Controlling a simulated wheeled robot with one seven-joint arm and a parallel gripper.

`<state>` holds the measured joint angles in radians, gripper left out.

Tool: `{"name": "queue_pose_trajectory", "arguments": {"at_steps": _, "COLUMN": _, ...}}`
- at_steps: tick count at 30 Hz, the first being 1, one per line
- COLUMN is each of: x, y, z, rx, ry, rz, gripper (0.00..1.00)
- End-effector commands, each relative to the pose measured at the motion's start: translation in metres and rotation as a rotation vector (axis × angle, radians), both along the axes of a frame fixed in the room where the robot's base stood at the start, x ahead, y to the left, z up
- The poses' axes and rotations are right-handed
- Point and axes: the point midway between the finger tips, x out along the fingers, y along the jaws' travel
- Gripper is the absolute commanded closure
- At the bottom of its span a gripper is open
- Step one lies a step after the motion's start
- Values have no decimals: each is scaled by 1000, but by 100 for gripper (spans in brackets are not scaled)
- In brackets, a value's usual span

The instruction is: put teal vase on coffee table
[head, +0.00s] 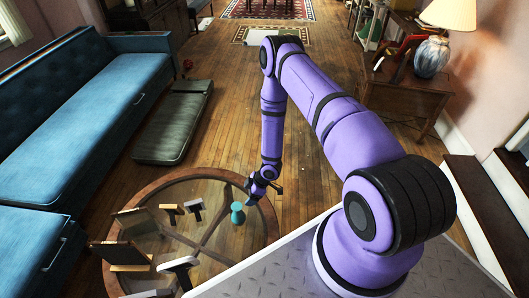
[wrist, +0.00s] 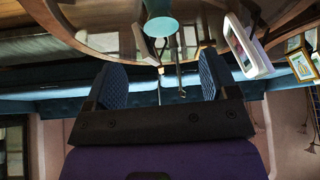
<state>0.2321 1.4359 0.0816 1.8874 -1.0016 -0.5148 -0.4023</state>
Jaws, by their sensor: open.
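The teal vase (head: 237,213) stands upright on the round glass-topped coffee table (head: 185,175), near its right side in the head view. In the wrist view the vase (wrist: 160,25) shows at the top middle, beyond the fingertips, with the table's wooden rim (wrist: 88,40) around it. My gripper (head: 264,190) is just right of the vase and above the table edge in the head view, apart from the vase. In the wrist view my gripper (wrist: 161,75) has its two fingers wide apart with nothing between them.
Several picture frames stand on the table, one white-edged (head: 178,264). A blue sofa (head: 85,95) lies along the left, with a dark floor cushion (head: 173,122) beside it. A side table (head: 405,90) with a lamp (head: 433,50) stands right.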

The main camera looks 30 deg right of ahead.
Motion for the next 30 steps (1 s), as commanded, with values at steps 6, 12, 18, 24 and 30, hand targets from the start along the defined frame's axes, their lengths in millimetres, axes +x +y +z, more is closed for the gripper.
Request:
{"name": "queue_pose_trajectory", "arguments": {"at_steps": 6, "x": 8, "y": -3, "z": 9, "rx": -15, "ry": -5, "rz": -7, "gripper": 20}}
{"name": "queue_pose_trajectory", "arguments": {"at_steps": 12, "x": 46, "y": -22, "z": 69, "rx": -102, "ry": -24, "rz": -60, "gripper": 20}}
{"name": "queue_pose_trajectory", "arguments": {"at_steps": 18, "x": 83, "y": -43, "z": 154, "rx": -206, "ry": -43, "rz": -152, "gripper": 20}}
{"name": "queue_pose_trajectory", "arguments": {"at_steps": 24, "x": 102, "y": -57, "z": 242, "rx": -287, "ry": -61, "rz": -257, "gripper": 20}}
{"name": "queue_pose_trajectory", "arguments": {"at_steps": 30, "x": 105, "y": -67, "z": 330, "rx": -346, "ry": -77, "rz": -372, "gripper": 20}}
